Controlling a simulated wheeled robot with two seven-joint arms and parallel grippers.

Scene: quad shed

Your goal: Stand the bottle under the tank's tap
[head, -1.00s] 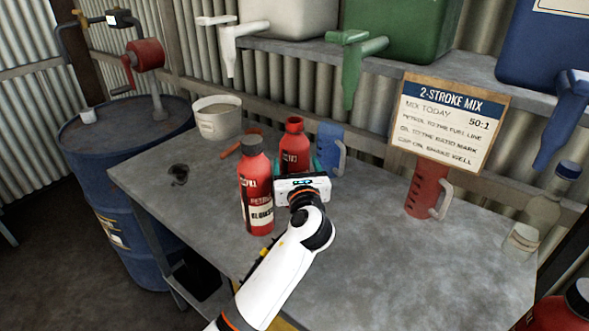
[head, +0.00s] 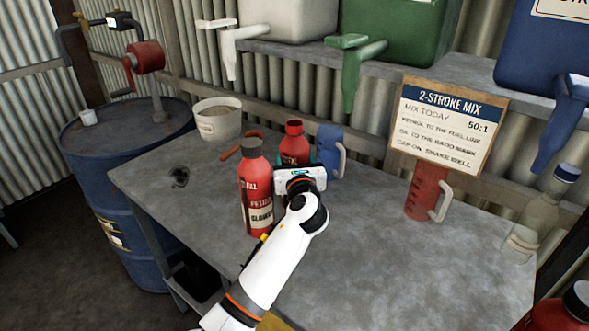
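An uncapped red bottle (head: 293,143) stands upright on the workbench. A second red bottle with a dark cap (head: 257,190) stands in front of it to the left. My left gripper (head: 300,174) is low, right in front of the uncapped bottle and close beside the capped one. Its body hides its fingers and the uncapped bottle's lower part, so its grip cannot be told. Above the bench, a white tank (head: 290,18) has a white tap (head: 232,48), a green tank (head: 405,28) a green tap (head: 352,62), and a blue tank (head: 540,48) a blue tap (head: 560,125).
A blue jug (head: 328,150) stands just right of the uncapped bottle. A red jug (head: 424,192), a sign (head: 447,122) and a clear bottle (head: 537,222) are further right. A pale bucket (head: 217,119) is at back left. The bench's front middle (head: 390,265) is clear.

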